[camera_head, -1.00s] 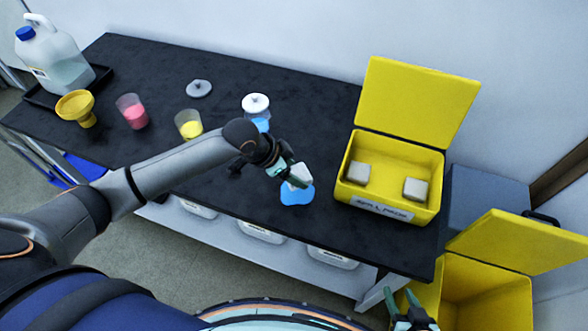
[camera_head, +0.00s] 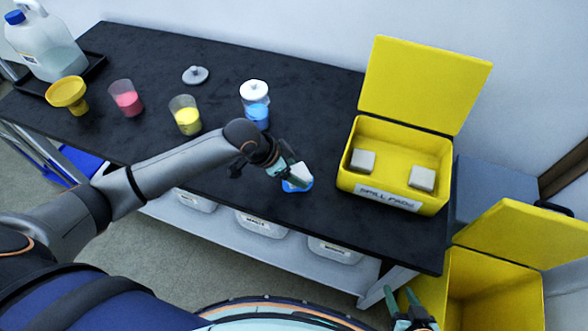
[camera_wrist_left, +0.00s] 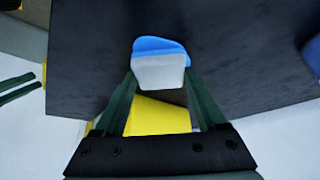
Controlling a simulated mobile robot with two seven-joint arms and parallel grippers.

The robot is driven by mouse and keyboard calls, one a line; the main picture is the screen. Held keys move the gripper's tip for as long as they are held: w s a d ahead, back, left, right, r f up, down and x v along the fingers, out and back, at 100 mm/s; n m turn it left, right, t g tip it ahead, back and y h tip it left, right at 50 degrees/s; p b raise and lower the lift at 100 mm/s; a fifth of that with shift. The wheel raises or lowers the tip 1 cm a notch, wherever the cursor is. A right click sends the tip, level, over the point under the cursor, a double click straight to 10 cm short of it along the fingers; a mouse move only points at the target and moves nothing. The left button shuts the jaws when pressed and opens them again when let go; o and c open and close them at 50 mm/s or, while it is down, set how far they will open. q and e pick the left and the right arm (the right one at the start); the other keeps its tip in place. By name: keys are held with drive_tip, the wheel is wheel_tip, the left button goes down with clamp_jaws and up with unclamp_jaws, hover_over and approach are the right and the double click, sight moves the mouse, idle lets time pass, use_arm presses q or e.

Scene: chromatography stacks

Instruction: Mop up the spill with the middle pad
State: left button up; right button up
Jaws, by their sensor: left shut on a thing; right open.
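My left gripper (camera_head: 291,172) is shut on a whitish pad (camera_head: 300,171), which is over the blue spill (camera_head: 296,187) on the black bench. In the left wrist view the pad (camera_wrist_left: 160,73) sits between the fingertips, and the blue spill (camera_wrist_left: 160,46) shows beyond its edge. The pad hides part of the spill; I cannot tell whether it touches it. The yellow spill pads box (camera_head: 389,198) stands open to the right, with a left pad (camera_head: 363,160) and a right pad (camera_head: 422,178) and a gap between them. My right gripper (camera_head: 415,312) is open and empty at the bottom right.
A lidded beaker of blue liquid (camera_head: 256,105) stands behind the spill. Beakers of yellow (camera_head: 187,116) and pink (camera_head: 127,99) liquid, a yellow funnel (camera_head: 68,93) and a jug (camera_head: 44,48) stand left. An open yellow bin (camera_head: 492,286) is at the lower right.

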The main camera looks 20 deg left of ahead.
use_arm(q)
drive_tip(key=shift+f, duration=0.25)
drive_tip(key=shift+a+p, duration=0.5)
drive_tip(key=shift+a, duration=0.5)
drive_tip(key=shift+d, duration=0.15)
drive_tip(key=shift+d+p, duration=0.85)
drive_tip(key=shift+d, duration=1.05)
drive_tip(key=shift+s, duration=0.1)
drive_tip(key=shift+s+a+p, duration=0.85)
drive_tip(key=shift+s+a, duration=0.1)
drive_tip(key=shift+a, duration=0.1)
drive_tip(key=shift+w, duration=0.1)
